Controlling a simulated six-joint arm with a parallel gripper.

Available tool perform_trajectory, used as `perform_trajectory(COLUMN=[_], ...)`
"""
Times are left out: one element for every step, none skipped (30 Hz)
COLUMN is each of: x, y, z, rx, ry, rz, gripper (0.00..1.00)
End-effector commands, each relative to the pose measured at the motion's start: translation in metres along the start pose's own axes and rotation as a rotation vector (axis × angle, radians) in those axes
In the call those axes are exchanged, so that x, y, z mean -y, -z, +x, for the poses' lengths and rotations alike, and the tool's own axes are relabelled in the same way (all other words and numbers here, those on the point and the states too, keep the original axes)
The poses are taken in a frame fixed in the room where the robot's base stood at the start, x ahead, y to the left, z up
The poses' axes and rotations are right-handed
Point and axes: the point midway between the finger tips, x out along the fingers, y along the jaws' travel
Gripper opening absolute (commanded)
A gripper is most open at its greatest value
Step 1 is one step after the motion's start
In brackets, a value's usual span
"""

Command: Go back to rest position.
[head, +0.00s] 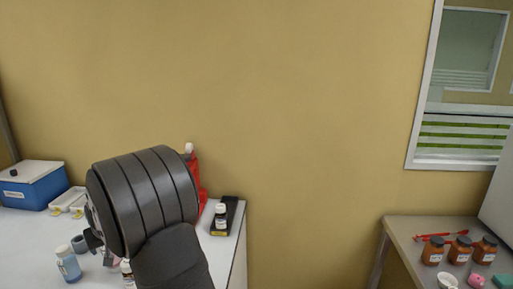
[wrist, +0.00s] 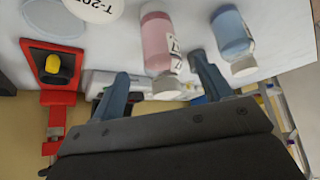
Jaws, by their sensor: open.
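My gripper (wrist: 160,66) is open in the wrist view, its two blue-grey fingers spread apart. A pink bottle (wrist: 156,40) with a white cap shows between the fingertips in the picture; I cannot tell how far beyond them it is. A light blue bottle (wrist: 231,30) with a white cap is right of the right finger. In the head view my dark arm stands over the white table (head: 30,240), and its wrist hides most of my gripper (head: 93,238). A blue bottle (head: 68,265) is just below it.
In the head view a blue box (head: 35,190) stands at the far left. A red item (head: 200,175) and a black tray (head: 224,228) with a small bottle are right of my arm. Several brown jars (head: 459,249) stand on a right-hand table. In the wrist view a red device (wrist: 53,80) is at left.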

Motion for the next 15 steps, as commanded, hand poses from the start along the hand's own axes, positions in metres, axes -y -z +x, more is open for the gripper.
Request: perform_trajectory(x=[0.0, 0.0, 0.0, 0.0, 0.0, 0.0, 0.0, 0.0, 0.0, 0.0, 0.0, 0.0, 0.0, 0.0, 0.0], y=[0.0, 0.0, -0.001, -0.001, -0.001, -0.001, 0.0, 0.0, 0.0, -0.001, -0.001, -0.001, 0.003, 0.005, 0.007], z=[0.01, 0.015, 0.022, 0.027, 0.032, 0.038, 0.043, 0.047, 0.052, 0.056, 0.06, 0.061, 0.055, 0.052, 0.049], rx=[0.002, 0.002, 0.002, 0.002, 0.003, 0.002, 0.001, 0.001, 0.001, 0.001, 0.002, -0.001, -0.004, -0.005, -0.005], ry=[0.0, 0.0, 0.0, 0.0, 0.0, 0.0, 0.0, 0.0, 0.0, 0.0, 0.0, 0.0, 0.0, 0.0, 0.0], rz=[0.0, 0.0, 0.0, 0.0, 0.0, 0.0, 0.0, 0.0, 0.0, 0.0, 0.0, 0.0, 0.0, 0.0, 0.0], gripper=[0.71, 0.71, 0.71, 0.71, 0.71, 0.71, 0.71, 0.71, 0.71, 0.71, 0.71, 0.71, 0.71, 0.71, 0.71])
